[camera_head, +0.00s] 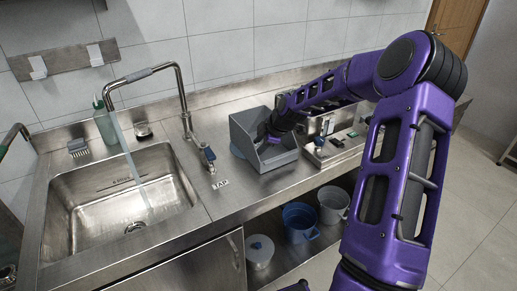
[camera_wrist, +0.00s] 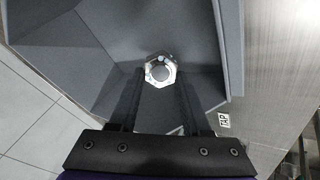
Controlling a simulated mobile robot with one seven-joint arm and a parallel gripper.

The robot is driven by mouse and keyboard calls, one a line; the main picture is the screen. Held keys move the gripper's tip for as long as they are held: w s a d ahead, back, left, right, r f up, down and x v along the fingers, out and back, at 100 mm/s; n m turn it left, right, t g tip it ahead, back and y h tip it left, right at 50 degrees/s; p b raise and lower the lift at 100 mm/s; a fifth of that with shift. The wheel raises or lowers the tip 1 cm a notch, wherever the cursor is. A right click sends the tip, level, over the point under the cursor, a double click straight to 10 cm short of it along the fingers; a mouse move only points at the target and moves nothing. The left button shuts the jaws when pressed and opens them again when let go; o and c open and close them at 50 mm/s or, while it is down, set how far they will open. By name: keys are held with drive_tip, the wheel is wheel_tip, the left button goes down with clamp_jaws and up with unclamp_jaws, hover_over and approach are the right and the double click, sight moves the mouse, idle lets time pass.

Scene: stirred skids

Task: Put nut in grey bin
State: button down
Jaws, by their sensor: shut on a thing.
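The nut (camera_wrist: 160,70) is a silver hexagonal piece with a hole through it, between my fingertips in the wrist view. My gripper (camera_wrist: 160,82) is shut on it, over the inside of the grey bin (camera_wrist: 233,45). In the head view the grey bin (camera_head: 244,140) stands on the steel counter, right of the sink. My gripper (camera_head: 270,139) reaches into its open top there, and the nut cannot be made out in that view. I cannot tell whether the nut touches the bin's floor.
The sink (camera_head: 120,200) with its tall tap (camera_head: 183,95) lies left of the bin. Small equipment (camera_head: 335,140) stands close on the bin's right. A blue bucket (camera_head: 299,222) and a grey bucket (camera_head: 333,204) sit on the shelf below. A small printed tag (camera_head: 220,184) lies on the counter.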

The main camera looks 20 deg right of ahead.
drive_tip(key=shift+f, duration=0.5)
drive_tip(key=shift+f, duration=0.2)
drive_tip(key=c, duration=0.6)
unclamp_jaws()
drive_tip(key=shift+c, duration=0.2)
drive_tip(key=shift+r, duration=0.1)
